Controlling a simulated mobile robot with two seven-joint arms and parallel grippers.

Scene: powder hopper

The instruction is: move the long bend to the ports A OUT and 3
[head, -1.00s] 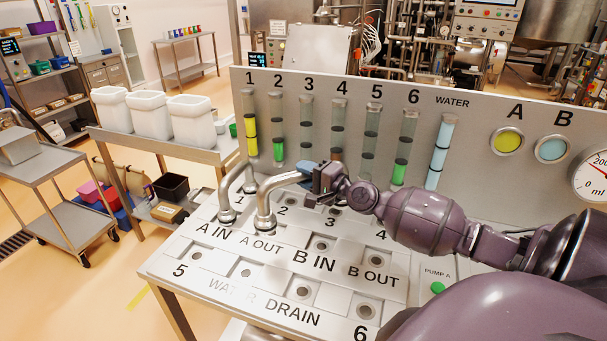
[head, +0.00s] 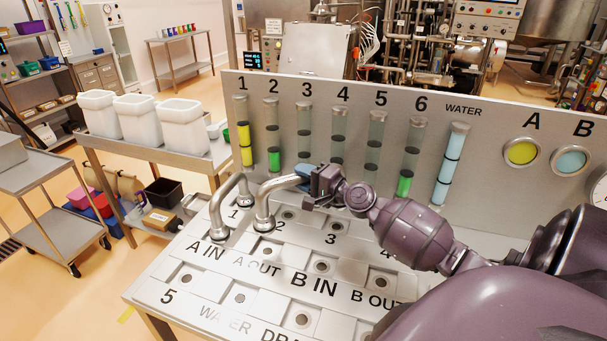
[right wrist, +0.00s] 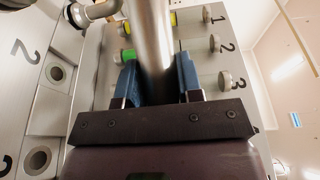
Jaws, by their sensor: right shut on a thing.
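The long bend (head: 279,185) is a shiny steel pipe held level above the grey port table in the head view. My right gripper (head: 309,176) is shut on it; in the right wrist view the pipe (right wrist: 152,45) passes between the blue fingers (right wrist: 157,85). Its near leg (head: 263,216) hangs down, and its collar appears above and apart from the A OUT port (head: 267,252). Its other end is hidden behind the gripper. The label for port 3 (head: 330,239) shows below my right gripper. My left gripper is not in view.
Another steel bend (head: 221,205) stands between A IN and port 1, close left of the held bend. The upright panel (head: 300,92) with tubes rises behind. The B IN port (head: 321,267) and B OUT port (head: 381,283) are uncovered.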

